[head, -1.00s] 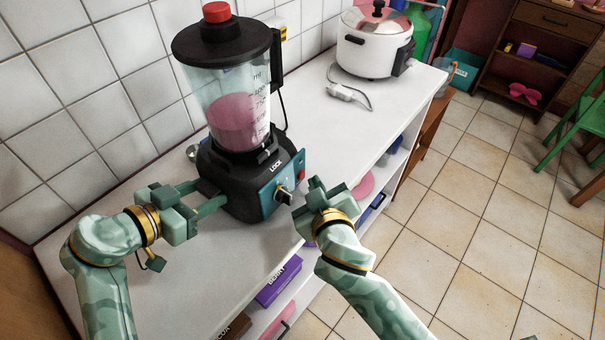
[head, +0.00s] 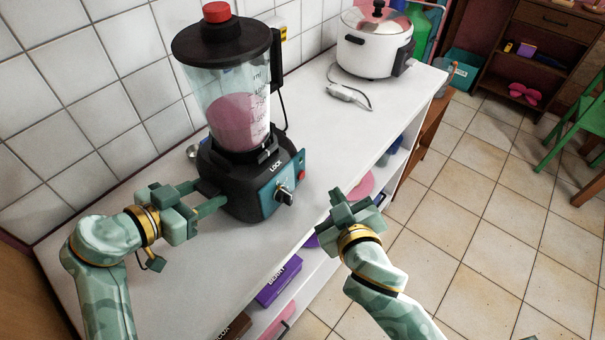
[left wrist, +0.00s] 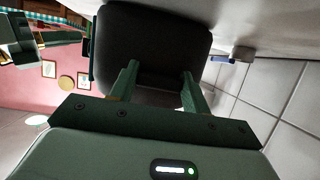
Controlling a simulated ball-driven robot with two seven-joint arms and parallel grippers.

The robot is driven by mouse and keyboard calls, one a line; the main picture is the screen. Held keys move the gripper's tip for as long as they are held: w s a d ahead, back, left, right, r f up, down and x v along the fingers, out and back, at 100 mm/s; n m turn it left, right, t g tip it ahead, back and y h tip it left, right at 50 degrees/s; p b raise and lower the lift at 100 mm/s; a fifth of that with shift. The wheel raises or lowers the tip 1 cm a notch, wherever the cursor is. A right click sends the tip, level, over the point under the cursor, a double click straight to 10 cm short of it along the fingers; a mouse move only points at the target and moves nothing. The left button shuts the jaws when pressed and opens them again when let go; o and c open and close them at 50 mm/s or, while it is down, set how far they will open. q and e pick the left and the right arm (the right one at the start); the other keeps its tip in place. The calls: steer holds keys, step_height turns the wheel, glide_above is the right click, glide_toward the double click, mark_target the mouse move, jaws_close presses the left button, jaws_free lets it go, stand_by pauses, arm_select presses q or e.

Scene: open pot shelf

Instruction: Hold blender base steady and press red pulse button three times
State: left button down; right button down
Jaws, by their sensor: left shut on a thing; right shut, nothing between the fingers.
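The blender base (head: 236,181) is dark with a teal front panel and a knob, and stands upright on the white counter. The red pulse button (head: 301,175) is at the right edge of the panel. The clear jug (head: 236,108) with pink contents and a red-capped lid sits on the base. My left gripper (head: 213,198) is shut on the base; in the left wrist view its fingers (left wrist: 158,88) lie along both sides of the dark base (left wrist: 150,45). My right gripper (head: 337,197) is shut and empty, to the right of the panel and apart from the button.
Below the counter (head: 165,262) are open shelves with a purple box (head: 279,281).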

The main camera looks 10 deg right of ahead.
stand_by(0.4)
arm_select(q)
steer(key=c, duration=0.6)
jaws_free()
